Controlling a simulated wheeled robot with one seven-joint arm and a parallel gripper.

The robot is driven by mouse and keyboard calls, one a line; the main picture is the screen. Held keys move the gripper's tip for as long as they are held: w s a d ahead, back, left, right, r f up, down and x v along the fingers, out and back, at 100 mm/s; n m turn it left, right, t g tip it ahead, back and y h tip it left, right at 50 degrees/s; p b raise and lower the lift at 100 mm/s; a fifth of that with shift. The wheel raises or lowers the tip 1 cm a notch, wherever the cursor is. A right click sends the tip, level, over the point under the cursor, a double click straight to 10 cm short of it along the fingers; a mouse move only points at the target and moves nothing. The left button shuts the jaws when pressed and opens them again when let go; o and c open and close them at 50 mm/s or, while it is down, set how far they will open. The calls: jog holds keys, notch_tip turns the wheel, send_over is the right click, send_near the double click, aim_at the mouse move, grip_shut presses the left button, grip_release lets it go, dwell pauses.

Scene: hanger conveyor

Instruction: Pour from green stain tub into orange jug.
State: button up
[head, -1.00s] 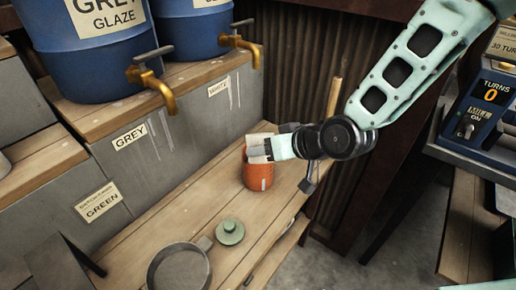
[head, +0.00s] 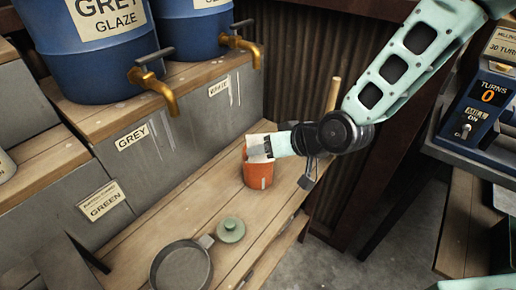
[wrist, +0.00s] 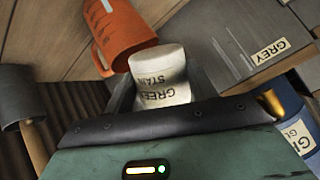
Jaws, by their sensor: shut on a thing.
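The green stain tub (wrist: 160,80) is white with "GREEN STAIN" lettering. My gripper (wrist: 162,90) is shut on it, one finger on each side. In the head view the tub (head: 259,146) is at the mouth of the orange jug (head: 257,175), overlapping its rim in the picture, with my gripper (head: 270,146) on its right. The jug stands on the wooden bench. In the wrist view the jug (wrist: 122,35) is beside the tub's far end, up and left. The jug's inside and any stream are hidden.
A round grey pan (head: 181,268) and a green lid (head: 231,230) lie on the bench (head: 195,215) in front of the jug. Blue glaze barrels with brass taps (head: 160,92) stand on the shelf at left. A blue mill (head: 478,105) is at right.

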jog(key=shift+w+r+m+g+p, duration=0.15)
jog(key=shift+g+p, duration=0.25)
jog(key=shift+p, duration=0.7)
jog(key=shift+s+r+m+g+p, duration=0.15)
jog(key=shift+g+p, duration=0.25)
jog(key=shift+p, duration=0.7)
jog(key=shift+w+a+r+m+g+h+p, duration=0.15)
jog(key=shift+w+m+g+h+p, duration=0.25)
jog(key=shift+g+p, duration=1.2)
dwell(0.5)
jog(key=shift+w+m+g+p, duration=0.25)
jog(key=shift+m+g+p, duration=0.05)
jog(key=shift+p, duration=1.75)
jog(key=shift+w+g+p, duration=0.1)
jog(key=shift+g+p, duration=0.2)
jog(key=shift+w+g+h+p, duration=0.2)
jog(key=shift+g+h+p, duration=0.1)
jog(key=shift+f+m, duration=0.2)
jog(key=shift+m, duration=0.1)
dwell(0.7)
